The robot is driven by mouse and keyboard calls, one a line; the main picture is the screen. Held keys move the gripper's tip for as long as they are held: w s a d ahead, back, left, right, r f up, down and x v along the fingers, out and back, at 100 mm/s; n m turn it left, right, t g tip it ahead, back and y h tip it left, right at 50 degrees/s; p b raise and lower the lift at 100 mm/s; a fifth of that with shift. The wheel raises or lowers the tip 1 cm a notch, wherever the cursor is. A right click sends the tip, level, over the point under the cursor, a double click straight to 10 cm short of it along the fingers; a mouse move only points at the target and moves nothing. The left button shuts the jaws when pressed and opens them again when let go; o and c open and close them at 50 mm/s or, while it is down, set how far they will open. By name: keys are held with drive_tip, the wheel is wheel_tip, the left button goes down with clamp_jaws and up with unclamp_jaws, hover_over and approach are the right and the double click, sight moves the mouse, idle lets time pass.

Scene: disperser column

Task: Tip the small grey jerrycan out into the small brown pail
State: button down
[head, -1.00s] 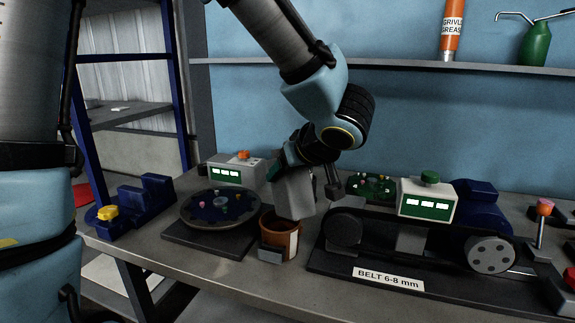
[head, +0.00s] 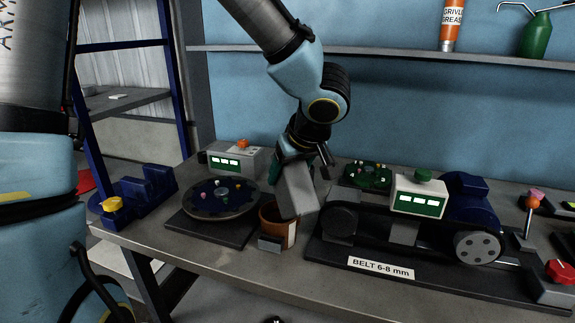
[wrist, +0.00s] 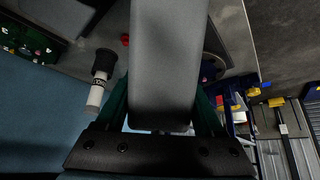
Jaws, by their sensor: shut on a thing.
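My gripper (head: 289,165) is shut on the small grey jerrycan (head: 298,193), which hangs tilted below it. In the wrist view the jerrycan (wrist: 168,62) fills the middle between my green fingers (wrist: 162,108). The small brown pail (head: 268,219) stands on the bench, with a pale label and a grey block at its front. The jerrycan's lower end is at the pail's right side and covers part of its rim. I cannot tell whether they touch. The jerrycan's mouth and anything flowing from it are not visible. The pail's inside is mostly hidden.
A round dark turntable (head: 220,198) on a plate is close left of the pail. A belt machine (head: 345,222) with a labelled base is close on the right. A grey box with an orange knob (head: 235,158) stands behind. The bench's front strip is clear.

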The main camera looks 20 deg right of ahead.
drive_tip(key=shift+s+f+g+p, duration=0.2)
drive_tip(key=shift+g+p, duration=0.8)
drive_tip(key=f+g, duration=0.2)
drive_tip(key=shift+g, duration=0.4)
drive_tip(key=shift+f+g, duration=1.1)
drive_tip(key=shift+g, duration=0.6)
drive_tip(key=shift+w+f+g, duration=0.2)
drive_tip(key=shift+f+g, duration=0.4)
drive_tip(key=shift+g, duration=0.4)
drive_tip(key=shift+f+g, duration=0.1)
drive_tip(key=shift+g, duration=0.2)
drive_tip(key=shift+w+r+g, duration=0.35)
drive_tip(key=shift+r+g, duration=0.15)
drive_tip(key=shift+g, duration=0.5)
drive_tip(key=shift+s, duration=0.1)
